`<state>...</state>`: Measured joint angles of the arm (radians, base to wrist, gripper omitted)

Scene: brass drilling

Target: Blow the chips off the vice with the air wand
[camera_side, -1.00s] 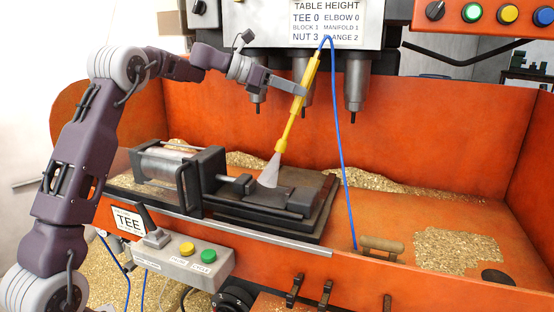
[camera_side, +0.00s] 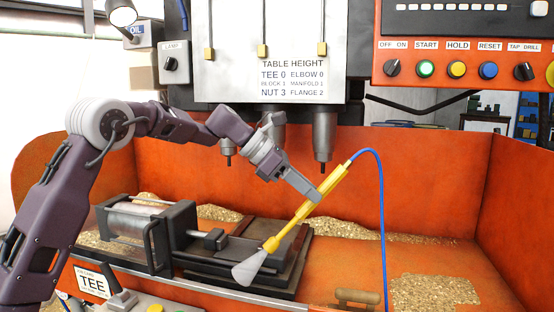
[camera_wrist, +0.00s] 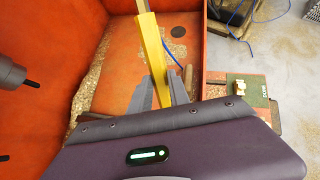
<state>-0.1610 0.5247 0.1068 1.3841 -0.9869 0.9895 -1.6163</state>
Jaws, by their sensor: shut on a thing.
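My gripper (camera_side: 310,190) is shut on the yellow air wand (camera_side: 325,202). In the wrist view the gripper fingers (camera_wrist: 160,92) clasp the wand's yellow body (camera_wrist: 152,52). The wand is tilted, its blue hose end up to the right and its tip down to the left. A pale whitish cone (camera_side: 249,268) spreads from the tip, in front of the vice. The vice (camera_side: 245,250) lies in the orange tray, with its silver cylinder (camera_side: 132,220) at the left. I cannot make out chips on the vice bed, partly hidden by the wand.
Drill spindles (camera_side: 323,137) hang above and behind the vice. The orange tray (camera_side: 430,230) has high walls and heaps of brass chips (camera_side: 435,291) at right and along the back. The blue hose (camera_side: 383,225) hangs at right. A wooden-looking holder (camera_side: 357,297) sits on the front rim.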

